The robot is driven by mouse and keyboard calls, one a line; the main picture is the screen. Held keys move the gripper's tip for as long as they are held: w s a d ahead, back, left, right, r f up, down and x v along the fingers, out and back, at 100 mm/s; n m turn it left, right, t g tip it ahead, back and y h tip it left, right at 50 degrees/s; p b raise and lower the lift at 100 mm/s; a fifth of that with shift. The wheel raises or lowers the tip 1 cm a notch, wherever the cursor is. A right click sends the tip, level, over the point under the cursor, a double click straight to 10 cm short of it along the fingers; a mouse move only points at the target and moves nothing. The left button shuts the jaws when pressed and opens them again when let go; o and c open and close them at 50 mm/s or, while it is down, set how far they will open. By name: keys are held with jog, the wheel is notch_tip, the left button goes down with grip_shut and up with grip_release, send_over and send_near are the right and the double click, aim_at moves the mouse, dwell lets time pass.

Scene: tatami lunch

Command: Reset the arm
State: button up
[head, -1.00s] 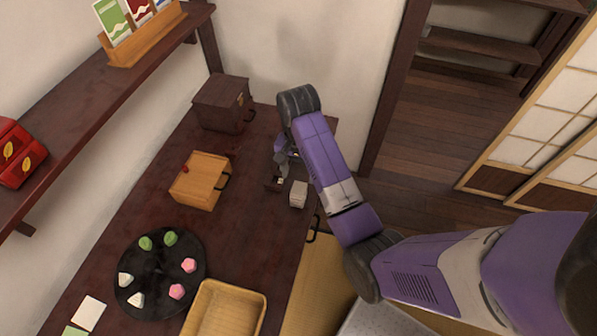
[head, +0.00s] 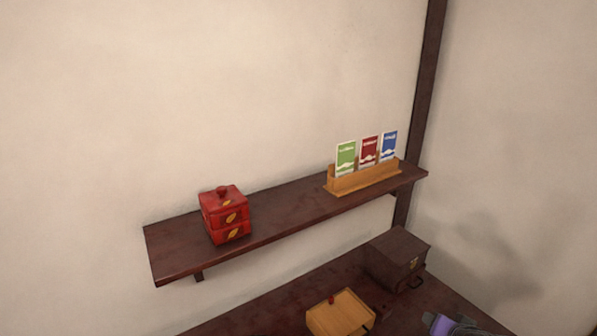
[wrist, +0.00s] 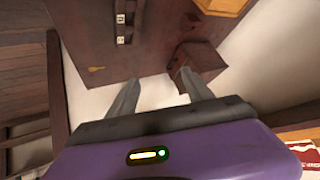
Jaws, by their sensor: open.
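My gripper (wrist: 162,93) shows in the wrist view with its two grey fingers spread apart and nothing between them. Beyond the fingers are the pale wall, the dark tabletop (wrist: 140,62) and a dark wooden box (wrist: 203,62). The fingers look clear of all of these. In the head view only a small purple and grey part of my arm shows at the bottom right edge, in front of the table. The fingers cannot be made out there.
A wall shelf (head: 290,215) holds a red stacked box (head: 226,216) and a wooden rack (head: 364,179) with three packets. Below, the dark box (head: 397,258) and a light wooden box (head: 340,314) stand on the table. A small yellow item (wrist: 97,69) lies on the tabletop.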

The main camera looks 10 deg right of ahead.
jog(key=s+a+r+n+t+y+b, duration=0.1)
jog(key=s+a+r+n+t, duration=0.35)
jog(key=s+a, duration=0.5)
jog(key=s+a+r+n+t+y+b, duration=0.1)
jog(key=s+a+r+n+t, duration=0.35)
jog(key=s+a, duration=0.55)
jog(key=s+a+g+y, duration=0.1)
jog(key=s+a, duration=0.1)
jog(key=s, duration=0.5)
jog(key=s+a+g+y, duration=0.1)
jog(key=s+a, duration=0.2)
jog(key=s, duration=0.5)
jog(key=shift+n, duration=0.3)
